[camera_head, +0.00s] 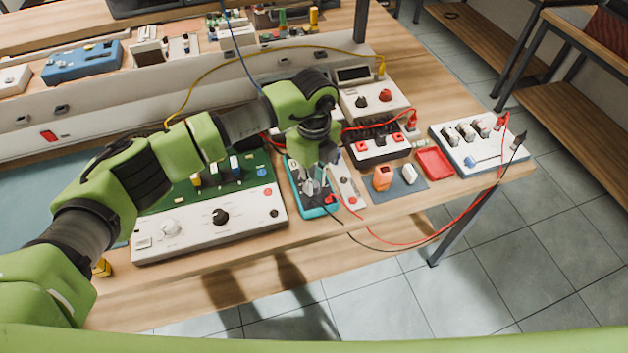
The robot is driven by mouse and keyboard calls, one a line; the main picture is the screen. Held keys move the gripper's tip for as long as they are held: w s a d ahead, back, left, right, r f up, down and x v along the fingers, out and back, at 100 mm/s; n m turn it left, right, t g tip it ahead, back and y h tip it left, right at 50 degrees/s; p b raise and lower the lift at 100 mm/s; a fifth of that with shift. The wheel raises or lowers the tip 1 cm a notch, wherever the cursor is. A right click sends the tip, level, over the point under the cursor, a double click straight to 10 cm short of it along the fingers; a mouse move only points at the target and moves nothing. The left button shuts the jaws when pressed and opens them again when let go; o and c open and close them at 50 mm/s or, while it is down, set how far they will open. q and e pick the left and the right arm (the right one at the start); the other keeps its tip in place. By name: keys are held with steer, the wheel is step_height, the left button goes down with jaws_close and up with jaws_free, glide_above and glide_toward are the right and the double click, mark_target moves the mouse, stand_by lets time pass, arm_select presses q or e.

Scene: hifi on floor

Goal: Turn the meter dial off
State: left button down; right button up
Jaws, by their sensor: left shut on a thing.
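The meter (311,211) is a teal handheld unit lying flat on the workbench near its front edge, with red and black leads at its near end. My left gripper (316,187) reaches down over it from above, fingers pointing down at the middle of its face. The gripper is shut on the meter dial, which the fingers mostly hide. I cannot read the dial's setting. My right gripper is not in view.
A white and green panel with knobs (218,233) stands left of the meter. A narrow white strip (347,187) lies close at its right. Beyond are an orange piece (382,178), a red tray (435,163) and a white terminal box (477,163). Loose leads hang past the front edge.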

arm_select(q)
steer(key=n, duration=0.5)
steer(key=shift+n, duration=0.4)
steer(key=n, duration=0.4)
steer(key=shift+n, duration=0.3)
steer(key=c, duration=1.9)
jaws_free()
step_height(320, 180, up, 12)
steer(key=shift+r, duration=0.1)
